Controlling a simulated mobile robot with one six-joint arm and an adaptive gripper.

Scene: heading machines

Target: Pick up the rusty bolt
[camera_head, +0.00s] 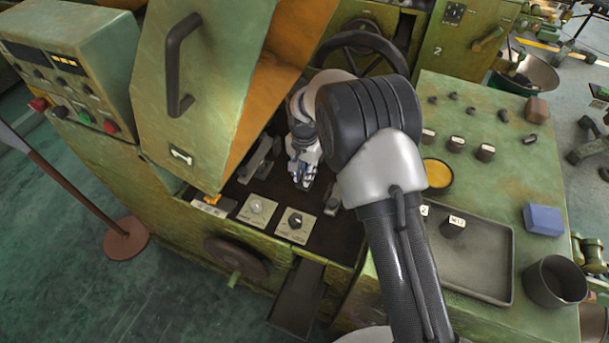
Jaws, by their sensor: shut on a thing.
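My gripper (304,174) is low inside the open bay of the green machine, over its dark floor and behind two square plates with knobs. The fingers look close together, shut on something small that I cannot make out. I cannot clearly pick out a rusty bolt; the fingers and arm may hide it. My arm crosses the middle of the view and covers part of the bay's right side.
A raised green guard (205,85) stands left of my gripper. The bay holds metal brackets (262,155). On the right, a green bench top (480,190) carries small dark parts, a grey tray (478,284), a blue block (543,219) and a dark cup (555,282).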

